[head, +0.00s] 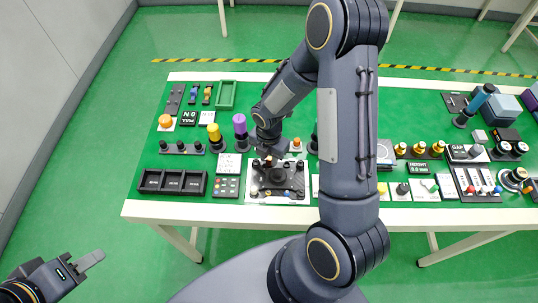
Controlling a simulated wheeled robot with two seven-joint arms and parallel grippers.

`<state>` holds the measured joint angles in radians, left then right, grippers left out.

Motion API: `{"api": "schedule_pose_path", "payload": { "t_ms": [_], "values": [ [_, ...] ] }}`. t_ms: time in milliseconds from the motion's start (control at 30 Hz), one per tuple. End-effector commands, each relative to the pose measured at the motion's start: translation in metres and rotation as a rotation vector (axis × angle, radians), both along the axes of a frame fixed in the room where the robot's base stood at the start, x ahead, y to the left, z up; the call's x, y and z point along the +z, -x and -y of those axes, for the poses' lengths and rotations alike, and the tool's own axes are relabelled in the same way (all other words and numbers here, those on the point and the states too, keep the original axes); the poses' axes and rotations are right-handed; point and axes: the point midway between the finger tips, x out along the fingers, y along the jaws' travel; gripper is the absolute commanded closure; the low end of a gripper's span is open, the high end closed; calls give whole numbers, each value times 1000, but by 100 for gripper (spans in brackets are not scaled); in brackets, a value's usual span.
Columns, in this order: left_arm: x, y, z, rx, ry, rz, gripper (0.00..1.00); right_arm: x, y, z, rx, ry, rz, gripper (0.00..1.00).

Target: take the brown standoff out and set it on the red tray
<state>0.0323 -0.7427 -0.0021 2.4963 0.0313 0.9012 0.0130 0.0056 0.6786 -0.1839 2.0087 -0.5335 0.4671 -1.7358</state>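My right gripper (268,152) points down over a white plate (251,195) that carries a dark fixture with small pegs around it. The arm's wrist hides much of what is between its fingers, and I cannot tell whether they are open or shut. I cannot pick out the brown standoff with certainty; the parts on the fixture are too small and partly covered. No red tray is visible; my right arm covers part of the table. My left gripper (88,261) is off the table at the lower left, away from everything, its fingers seen edge-on.
The green-topped table holds a black three-compartment tray (172,192), a green tray (226,95), a yellow knob (214,132) and a purple cylinder (240,126) left of and behind the fixture. Gold knobs (419,148) and other devices crowd the right.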

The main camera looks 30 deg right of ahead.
Motion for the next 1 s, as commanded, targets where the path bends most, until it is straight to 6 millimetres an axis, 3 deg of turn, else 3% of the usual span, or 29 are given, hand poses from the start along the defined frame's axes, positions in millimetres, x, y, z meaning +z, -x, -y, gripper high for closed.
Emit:
{"api": "schedule_pose_path", "payload": {
  "t_ms": [33,200,367,1000],
  "values": [
    [0,0,0,0,0,0,64,0,0,0,0,0,0,80],
    [0,0,0,0,0,0,64,0,0,0,0,0,0,100],
    [1,0,0,0,0,0,64,1,0,0,27,-1,0,100],
    [21,0,0,0,0,0,64,2,1,0,511,-1,-2,100]
  ]
}}
